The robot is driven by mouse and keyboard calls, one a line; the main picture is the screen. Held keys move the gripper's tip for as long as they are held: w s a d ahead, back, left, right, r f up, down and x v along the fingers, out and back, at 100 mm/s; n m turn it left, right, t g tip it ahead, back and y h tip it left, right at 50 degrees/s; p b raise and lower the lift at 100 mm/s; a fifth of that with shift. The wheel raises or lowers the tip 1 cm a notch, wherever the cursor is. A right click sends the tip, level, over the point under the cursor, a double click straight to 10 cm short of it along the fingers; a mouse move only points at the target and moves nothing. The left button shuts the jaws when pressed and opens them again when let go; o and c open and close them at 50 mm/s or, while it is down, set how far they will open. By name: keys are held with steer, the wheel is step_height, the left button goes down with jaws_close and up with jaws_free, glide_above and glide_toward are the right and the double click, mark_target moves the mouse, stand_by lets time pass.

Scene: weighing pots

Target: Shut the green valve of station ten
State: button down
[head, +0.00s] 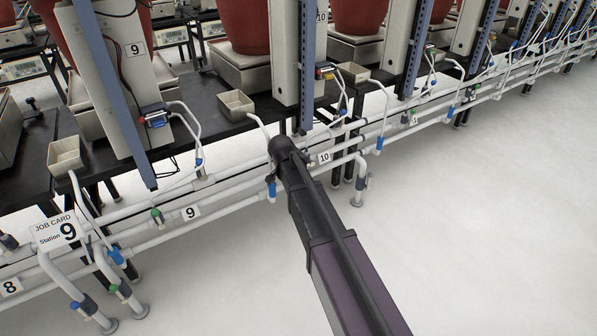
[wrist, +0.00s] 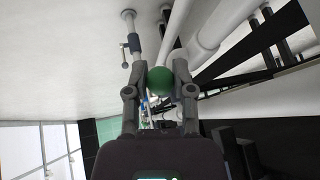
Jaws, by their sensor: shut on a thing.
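The green valve (wrist: 160,81) of station ten shows in the wrist view as a round green knob between my two fingers. My gripper (wrist: 161,92) is shut on it, with one finger on each side. In the head view my gripper (head: 284,152) is at the white pipes, just left of the label 10 (head: 324,157). There the green valve is hidden behind my gripper and arm. How far the valve is turned cannot be told.
A blue valve (head: 272,189) hangs on the pipe close to the left of my gripper. Station nine's green valve (head: 156,214) and label 9 (head: 191,212) are farther left. White pipes run along the bench fronts. The pale floor (head: 480,230) at the right is clear.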

stand_by(0.3)
steer(key=shift+c, duration=2.4)
jaws_free()
steer(key=shift+r+p, duration=0.1)
steer(key=shift+p, duration=0.25)
